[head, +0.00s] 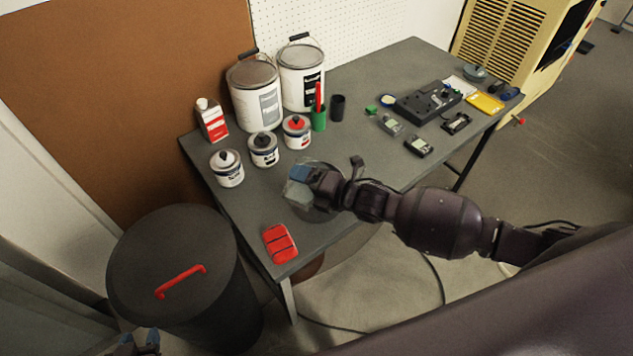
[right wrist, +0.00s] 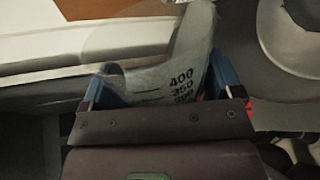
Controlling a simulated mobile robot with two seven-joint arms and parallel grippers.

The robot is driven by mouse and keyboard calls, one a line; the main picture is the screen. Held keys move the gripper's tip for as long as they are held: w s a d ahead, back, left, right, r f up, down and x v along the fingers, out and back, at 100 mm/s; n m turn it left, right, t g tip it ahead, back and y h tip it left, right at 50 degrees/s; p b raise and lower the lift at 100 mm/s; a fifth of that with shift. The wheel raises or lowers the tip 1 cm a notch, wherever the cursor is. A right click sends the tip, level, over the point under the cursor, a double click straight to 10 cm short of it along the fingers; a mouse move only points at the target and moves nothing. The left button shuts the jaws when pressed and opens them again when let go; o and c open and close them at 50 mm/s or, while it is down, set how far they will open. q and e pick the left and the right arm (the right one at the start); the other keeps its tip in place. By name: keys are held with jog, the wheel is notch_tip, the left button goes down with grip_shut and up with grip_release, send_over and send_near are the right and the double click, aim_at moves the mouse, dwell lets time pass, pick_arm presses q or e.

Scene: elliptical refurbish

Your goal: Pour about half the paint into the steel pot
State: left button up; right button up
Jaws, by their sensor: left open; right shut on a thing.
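My right gripper (head: 300,178) is shut on a clear beaker (head: 298,196) over the table's front part. In the right wrist view the beaker (right wrist: 180,75) sits between the blue fingertips (right wrist: 160,85), with black marks 400 and 350 readable and a lower one partly covered. I cannot tell how much paint is in it. A round grey rim, probably the steel pot (head: 322,214), shows partly behind the beaker and gripper. A round grey shape also shows at upper right in the right wrist view (right wrist: 305,45). My left gripper (head: 140,344) is open at the bottom left edge, mostly cut off.
Two large paint cans (head: 254,95), several small tins (head: 227,169) and a red-white carton (head: 211,121) stand at the table's left back. Electronics (head: 427,102) lie at right. A black bin (head: 175,240) stands left.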

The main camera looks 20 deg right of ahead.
pick_arm(q)
jog(key=shift+w+r, duration=0.25)
jog(key=shift+w, duration=0.05)
pick_arm(e)
jog(key=shift+r, duration=0.1)
pick_arm(q)
jog(key=shift+s, duration=0.25)
pick_arm(e)
jog(key=shift+w+d+r+m, duration=0.1)
jog(key=shift+w+r+m, duration=0.05)
jog(key=shift+m, duration=0.15)
dwell(0.4)
pick_arm(q)
jog(key=shift+r+p, duration=0.15)
jog(key=shift+p, duration=0.15)
pick_arm(e)
jog(key=shift+s+f+b, duration=0.25)
jog(key=shift+f+b, duration=0.2)
jog(key=shift+f, duration=0.05)
jog(key=shift+a+r+n+t+p, duration=0.3)
jog(key=shift+r+n+p, duration=0.3)
jog(key=shift+n, duration=0.4)
pick_arm(q)
jog(key=shift+w+r, duration=0.1)
jog(key=shift+w, duration=0.2)
pick_arm(e)
jog(key=shift+f+h, duration=0.25)
jog(key=shift+h, duration=0.05)
